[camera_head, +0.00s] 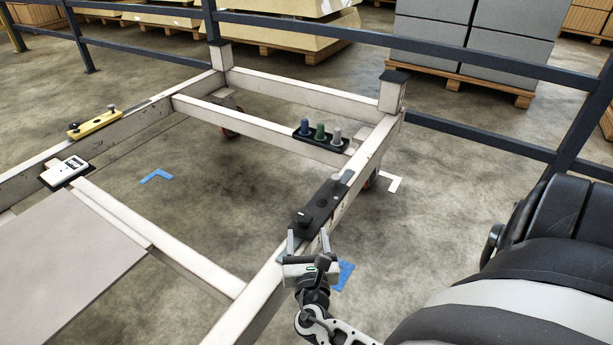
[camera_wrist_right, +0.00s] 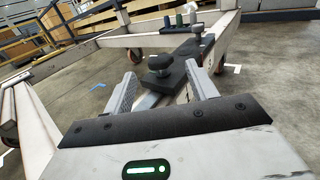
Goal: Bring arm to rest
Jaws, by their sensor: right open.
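My right gripper (camera_head: 308,243) is low in the middle of the head view, over the right beam of the trolley frame (camera_head: 262,292). Its two fingers are apart, and nothing shows between them. A black clamp bar (camera_head: 322,207) with a dark knob (camera_head: 303,219) lies along that beam, just beyond the fingertips. In the right wrist view, the open fingers (camera_wrist_right: 160,85) point toward the knob (camera_wrist_right: 161,63) and the black bar (camera_wrist_right: 190,62). I cannot tell whether a finger touches the knob. My left gripper is not in view.
A black holder with blue, green and grey pegs (camera_head: 320,133) sits on the cross beam. A yellow bar (camera_head: 95,124) and a white device (camera_head: 64,171) lie on the left beam. A dark railing (camera_head: 470,62) runs behind. A grey panel (camera_head: 60,265) fills the lower left.

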